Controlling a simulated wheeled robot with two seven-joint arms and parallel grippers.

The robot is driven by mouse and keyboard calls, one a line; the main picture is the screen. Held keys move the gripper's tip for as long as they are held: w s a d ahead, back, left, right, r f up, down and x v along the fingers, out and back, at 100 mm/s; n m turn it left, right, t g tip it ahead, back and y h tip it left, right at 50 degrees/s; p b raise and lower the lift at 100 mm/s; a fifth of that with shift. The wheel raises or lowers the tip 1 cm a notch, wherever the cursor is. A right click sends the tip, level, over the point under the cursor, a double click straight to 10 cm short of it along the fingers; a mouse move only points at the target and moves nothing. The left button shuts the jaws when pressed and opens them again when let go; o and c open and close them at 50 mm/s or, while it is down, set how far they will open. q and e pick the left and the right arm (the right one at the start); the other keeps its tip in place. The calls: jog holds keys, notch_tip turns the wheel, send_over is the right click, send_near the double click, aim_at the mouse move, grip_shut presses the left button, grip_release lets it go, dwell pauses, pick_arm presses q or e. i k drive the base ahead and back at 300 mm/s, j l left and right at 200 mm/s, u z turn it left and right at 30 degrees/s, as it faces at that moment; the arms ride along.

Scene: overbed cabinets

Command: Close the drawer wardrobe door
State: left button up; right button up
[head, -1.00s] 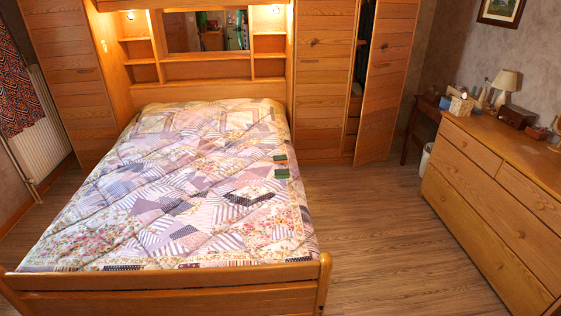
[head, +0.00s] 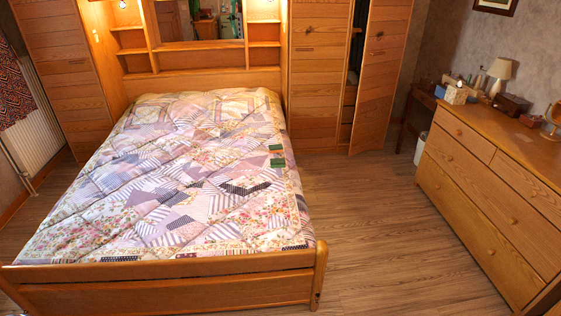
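The wardrobe door (head: 377,75) is a tall wooden panel at the back, right of the bed. It stands ajar, swung out toward the room, with a dark gap along its left side. Through the gap, inner drawers (head: 347,114) and some dark hanging things show. A closed wardrobe door (head: 316,75) stands just left of the gap. Neither of my grippers is in view.
A bed (head: 165,291) with a patchwork quilt fills the left and middle. A wooden dresser (head: 480,200) with a lamp (head: 500,72) stands on the right. Clear wooden floor (head: 375,215) runs between them to the open door. A white bin (head: 421,147) stands by the dresser.

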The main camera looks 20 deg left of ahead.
aim_at(388, 22)
jog(key=i+l+z, duration=0.2)
jog(key=i+z, duration=0.6)
jog(key=i+l, duration=0.1)
jog(key=i, duration=0.45)
jog(key=i+l, duration=0.15)
jog(key=i, duration=0.4)
jog(key=i+l, duration=0.1)
jog(key=i, duration=0.45)
jog(key=i+j+u, duration=0.25)
jog(key=u, duration=0.15)
jog(key=i+u, duration=0.8)
jog(key=i+l+u, duration=0.1)
jog(key=i+u, duration=0.3)
